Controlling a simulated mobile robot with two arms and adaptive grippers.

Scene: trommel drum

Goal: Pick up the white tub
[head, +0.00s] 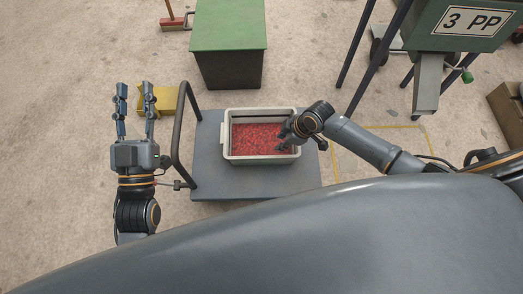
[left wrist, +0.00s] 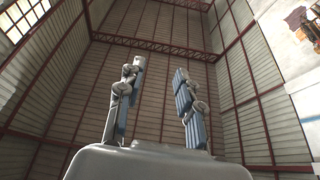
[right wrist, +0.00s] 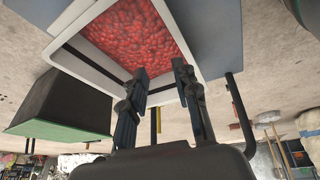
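The white tub (head: 228,141) is a pale rectangular box holding red pellets (head: 255,138). It stands upright on the grey platform of a cart. My right gripper (head: 284,143) reaches in from the right at the tub's right end, with the wrist covering part of that rim. In the right wrist view, the open fingers (right wrist: 161,72) overlap the tub's rim (right wrist: 88,72), with a gap between the tips. I cannot tell whether they touch it. My left gripper (head: 135,92) is open and empty, left of the cart; its spread fingers also show in the left wrist view (left wrist: 159,65).
The cart platform (head: 207,165) has a dark push handle (head: 178,125) on its left, between my left gripper and the tub. A yellow block (head: 160,98) lies beyond the left gripper. A green-topped box (head: 229,25) stands behind the cart; a green machine (head: 455,25) stands at upper right.

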